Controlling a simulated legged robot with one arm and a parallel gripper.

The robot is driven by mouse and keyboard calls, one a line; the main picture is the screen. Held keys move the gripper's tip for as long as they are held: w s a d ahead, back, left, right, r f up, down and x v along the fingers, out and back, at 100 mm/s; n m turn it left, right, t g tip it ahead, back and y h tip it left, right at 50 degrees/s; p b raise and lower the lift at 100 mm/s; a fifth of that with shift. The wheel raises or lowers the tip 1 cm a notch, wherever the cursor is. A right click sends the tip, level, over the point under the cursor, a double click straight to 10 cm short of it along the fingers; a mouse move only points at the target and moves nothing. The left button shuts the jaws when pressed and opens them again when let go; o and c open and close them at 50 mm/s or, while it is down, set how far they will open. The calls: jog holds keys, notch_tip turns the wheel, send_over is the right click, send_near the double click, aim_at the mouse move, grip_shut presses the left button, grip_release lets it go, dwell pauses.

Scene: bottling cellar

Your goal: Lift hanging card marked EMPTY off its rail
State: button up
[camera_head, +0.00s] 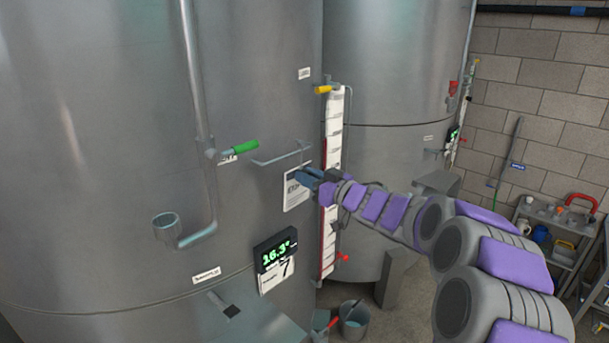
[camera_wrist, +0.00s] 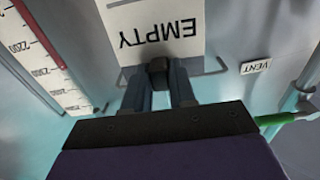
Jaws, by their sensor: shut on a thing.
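The white card marked EMPTY (camera_head: 296,192) hangs at the front of the large left tank, by the right end of a thin rail (camera_head: 275,159). In the wrist view the card (camera_wrist: 150,22) appears upside down, its lettering readable, its far part cut off by the frame. My gripper (camera_head: 311,177) reaches in from the right. In the wrist view its fingers (camera_wrist: 159,72) are shut on a dark piece at the card's edge nearest me. The rail (camera_wrist: 213,70) shows on both sides of the fingers. Whether the card still bears on the rail is hidden by the fingers.
A green-handled valve (camera_head: 240,147) sits left of the rail; its VENT label (camera_wrist: 255,67) shows in the wrist view. A level scale (camera_head: 333,140) with a yellow valve stands just right of the card. A 16.3° display (camera_head: 277,250) is below. Buckets (camera_head: 354,318) stand on the floor.

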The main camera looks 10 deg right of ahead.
jog(key=p+v, duration=0.1)
jog(key=v, duration=0.5)
jog(key=shift+s+d, duration=0.25)
jog(key=shift+s, duration=0.05)
dwell(0.5)
